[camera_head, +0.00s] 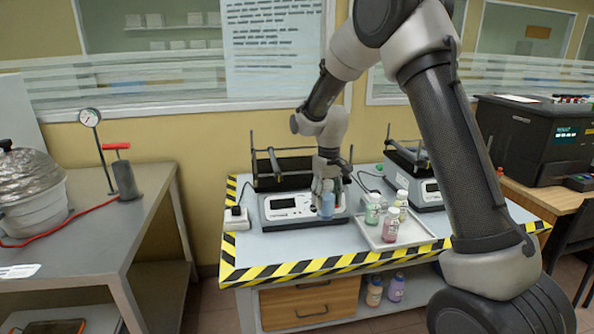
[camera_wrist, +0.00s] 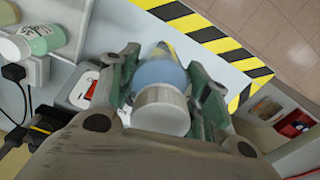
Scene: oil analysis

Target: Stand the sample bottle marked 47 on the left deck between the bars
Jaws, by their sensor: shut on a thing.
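My gripper (camera_head: 327,188) is shut on a blue sample bottle (camera_head: 327,206) with a white cap. In the wrist view the cap (camera_wrist: 162,110) faces the camera, with the blue body beyond it between the two fingers. No number is readable on the bottle. In the head view the bottle hangs in front of the right part of the left machine's front panel (camera_head: 290,207). The left deck (camera_head: 285,172) is dark, with raised bars, and lies behind the gripper. My gripper and arm hide part of its right side.
A tray (camera_head: 366,236) right of the left machine holds green, pink and pale-yellow bottles. A second machine with bars (camera_head: 413,168) stands behind it. A white switch box (camera_head: 236,219) sits at the left. Striped tape edges the table (camera_head: 290,240). Two bottles stand on the shelf below.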

